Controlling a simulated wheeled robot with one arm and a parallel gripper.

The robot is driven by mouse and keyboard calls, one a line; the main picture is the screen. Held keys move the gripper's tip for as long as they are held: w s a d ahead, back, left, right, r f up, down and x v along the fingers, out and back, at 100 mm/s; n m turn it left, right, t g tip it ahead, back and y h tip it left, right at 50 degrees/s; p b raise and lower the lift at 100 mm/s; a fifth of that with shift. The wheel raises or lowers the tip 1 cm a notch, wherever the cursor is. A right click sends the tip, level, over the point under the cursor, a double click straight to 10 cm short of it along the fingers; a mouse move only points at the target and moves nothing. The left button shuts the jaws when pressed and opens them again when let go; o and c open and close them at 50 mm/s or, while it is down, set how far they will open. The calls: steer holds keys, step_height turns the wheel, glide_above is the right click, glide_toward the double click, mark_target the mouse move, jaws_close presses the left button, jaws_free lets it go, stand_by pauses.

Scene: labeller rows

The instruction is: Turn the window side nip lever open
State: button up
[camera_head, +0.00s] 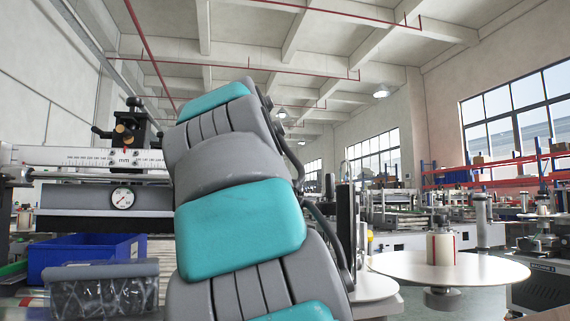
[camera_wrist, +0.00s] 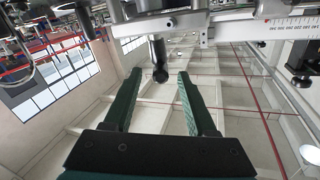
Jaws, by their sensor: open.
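In the wrist view a dark lever (camera_wrist: 157,58) with a rounded end extends from the machine's metal bar toward my gripper. My gripper (camera_wrist: 159,75) is open, with its two green fingers apart. The lever's end appears between the fingertips in the picture; I cannot tell its depth or whether it touches them. The frames do not confirm that this is the window side nip lever. In the head view my grey and teal arm fills the middle and hides my gripper and part of the machine.
A white millimetre scale (camera_head: 75,156) runs across the machine at left, with a dial gauge (camera_head: 122,198) below it. A blue crate (camera_head: 85,262) and a clear-fronted box (camera_head: 105,296) sit lower left. A white round disc (camera_head: 490,270) stands at right. Windows (camera_head: 515,110) line the right wall.

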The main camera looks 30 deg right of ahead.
steer(key=shift+p+x, duration=0.75)
steer(key=shift+x, duration=3.2)
jaws_close()
